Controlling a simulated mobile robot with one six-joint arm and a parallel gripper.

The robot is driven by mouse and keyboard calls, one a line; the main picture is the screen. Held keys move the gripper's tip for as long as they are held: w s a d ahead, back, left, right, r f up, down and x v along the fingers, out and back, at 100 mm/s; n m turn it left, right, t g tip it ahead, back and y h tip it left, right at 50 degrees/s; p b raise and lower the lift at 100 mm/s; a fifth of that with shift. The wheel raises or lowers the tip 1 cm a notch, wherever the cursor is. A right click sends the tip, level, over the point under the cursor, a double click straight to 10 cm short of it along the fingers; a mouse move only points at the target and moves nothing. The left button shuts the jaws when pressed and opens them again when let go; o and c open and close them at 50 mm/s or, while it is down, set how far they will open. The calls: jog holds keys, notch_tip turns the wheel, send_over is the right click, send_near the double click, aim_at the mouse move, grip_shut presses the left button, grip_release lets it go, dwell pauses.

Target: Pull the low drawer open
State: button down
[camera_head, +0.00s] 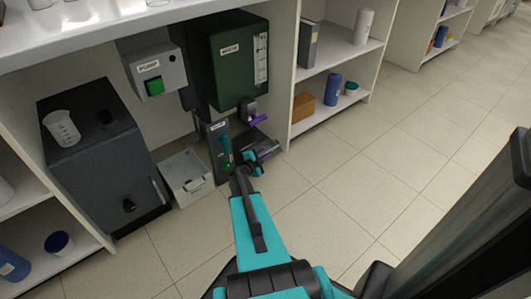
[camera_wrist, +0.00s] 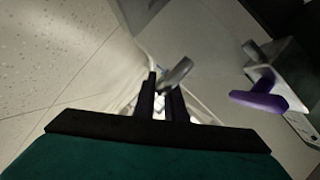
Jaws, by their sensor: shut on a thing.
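My gripper (camera_head: 255,160) is low in front of the dark lower unit of the rig (camera_head: 215,140), close to the floor. In the wrist view its two dark fingers (camera_wrist: 162,100) are shut on a short grey bar (camera_wrist: 176,73), which looks like a handle. The bar sticks up between the fingertips at a slant. I cannot clearly make out the low drawer's front or how far it is open; my gripper and arm cover that spot in the head view.
A purple lever (camera_wrist: 258,97) is to the right of my fingers, below the green box (camera_head: 230,60). A shelf upright (camera_head: 290,75) is at the right. The tiled floor (camera_head: 330,200) in front is clear.

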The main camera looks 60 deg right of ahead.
jog(key=s+a+b, duration=0.1)
jog(key=s+a, duration=0.2)
jog(key=s, duration=0.7)
jog(key=s+a+b, duration=0.2)
jog(key=s+a, duration=0.1)
jog(key=s, duration=0.7)
jog(key=shift+a, duration=0.2)
jog(key=shift+s, duration=0.1)
jog(key=c, duration=1.9)
grip_release()
jog(key=shift+o, duration=0.4)
jog(key=shift+a, duration=0.15)
